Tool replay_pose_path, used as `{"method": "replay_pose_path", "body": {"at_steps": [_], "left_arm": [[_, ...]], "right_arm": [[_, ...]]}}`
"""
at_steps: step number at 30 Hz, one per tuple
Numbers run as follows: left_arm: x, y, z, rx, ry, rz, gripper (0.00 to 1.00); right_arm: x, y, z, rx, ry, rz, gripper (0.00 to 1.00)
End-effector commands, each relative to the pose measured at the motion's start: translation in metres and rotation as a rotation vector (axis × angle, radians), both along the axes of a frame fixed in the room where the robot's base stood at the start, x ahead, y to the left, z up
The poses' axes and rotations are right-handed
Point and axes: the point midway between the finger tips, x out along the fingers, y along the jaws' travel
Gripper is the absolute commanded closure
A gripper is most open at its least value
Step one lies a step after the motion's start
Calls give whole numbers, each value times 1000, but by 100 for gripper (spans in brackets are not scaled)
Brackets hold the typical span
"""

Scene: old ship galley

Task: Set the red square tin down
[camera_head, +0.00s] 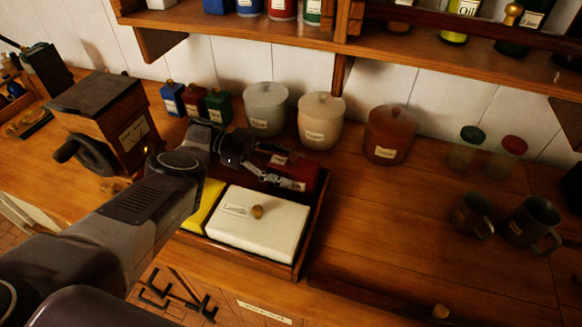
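A red square tin (308,171) is at the back right of a wooden tray (318,215). My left gripper (279,166) reaches over the tray from the left, with its fingers at the tin, one toward its far side and one toward its near side. The gripper hides the tin's left part. I cannot tell whether the fingers press on the tin or whether its base rests on the tray floor. My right gripper is not in view.
The tray also holds a white box (260,232) with a knob and a yellow item (203,206). Behind it stand grey (266,110), cream (320,122) and brown (388,136) canisters. A grinder (108,118) stands left. Mugs (472,215) stand right; counter between is clear.

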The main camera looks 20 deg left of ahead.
Motion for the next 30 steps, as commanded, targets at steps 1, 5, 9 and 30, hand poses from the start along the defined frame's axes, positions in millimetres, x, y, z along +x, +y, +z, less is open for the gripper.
{"method": "replay_pose_path", "body": {"at_steps": [1, 5, 9, 30], "left_arm": [[0, 0, 0, -1, 0, 0, 40], [0, -1, 1, -1, -1, -1, 40], [1, 1, 1, -1, -2, 0, 40], [3, 72, 15, -2, -3, -2, 40]], "right_arm": [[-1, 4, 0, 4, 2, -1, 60], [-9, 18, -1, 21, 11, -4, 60], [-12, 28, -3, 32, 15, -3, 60], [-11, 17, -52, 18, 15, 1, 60]]}}
